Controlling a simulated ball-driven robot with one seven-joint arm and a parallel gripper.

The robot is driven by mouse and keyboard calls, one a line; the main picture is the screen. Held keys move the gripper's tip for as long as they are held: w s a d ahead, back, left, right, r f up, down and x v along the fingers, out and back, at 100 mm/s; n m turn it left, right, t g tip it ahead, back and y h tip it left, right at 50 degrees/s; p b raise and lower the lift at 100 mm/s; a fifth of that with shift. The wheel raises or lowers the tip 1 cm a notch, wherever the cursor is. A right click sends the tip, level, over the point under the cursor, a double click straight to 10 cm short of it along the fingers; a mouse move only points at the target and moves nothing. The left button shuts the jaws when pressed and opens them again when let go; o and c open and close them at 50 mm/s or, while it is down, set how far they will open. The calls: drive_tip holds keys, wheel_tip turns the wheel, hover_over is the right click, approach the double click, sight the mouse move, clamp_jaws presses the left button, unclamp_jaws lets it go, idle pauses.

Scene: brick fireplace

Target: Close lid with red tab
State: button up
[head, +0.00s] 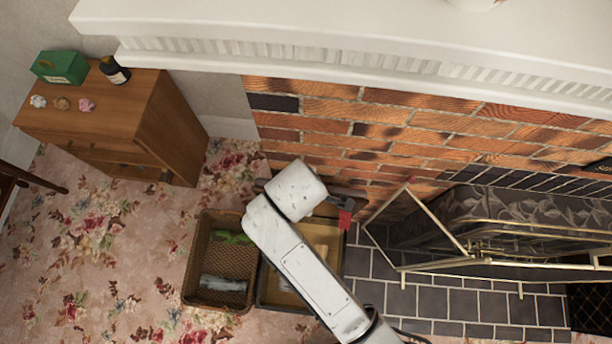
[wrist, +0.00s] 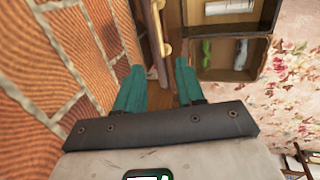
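A wooden box (head: 328,232) with a tan inside stands on the floor by the brick wall, partly hidden behind my arm. A red tab (head: 345,219) shows at its back right corner, by what looks like the raised lid's edge. The lid itself is mostly hidden by my arm in the head view. In the wrist view a brown upright edge, probably the lid (wrist: 150,32), lies just beyond my gripper (wrist: 158,82). The gripper's teal fingers are spread apart with nothing between them. The red tab is not clear in the wrist view.
A wicker basket (head: 190,285) holding a green item (head: 233,237) and a grey-white item (head: 222,284) stands left of the box. A fireplace screen (head: 425,225) stands to the right. A wooden cabinet (head: 165,115) stands at the left. Flowered carpet (head: 90,250) is open on the left.

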drive_tip(key=x, duration=1)
drive_tip(key=shift+f, duration=0.15)
drive_tip(key=shift+c, duration=0.5)
clamp_jaws()
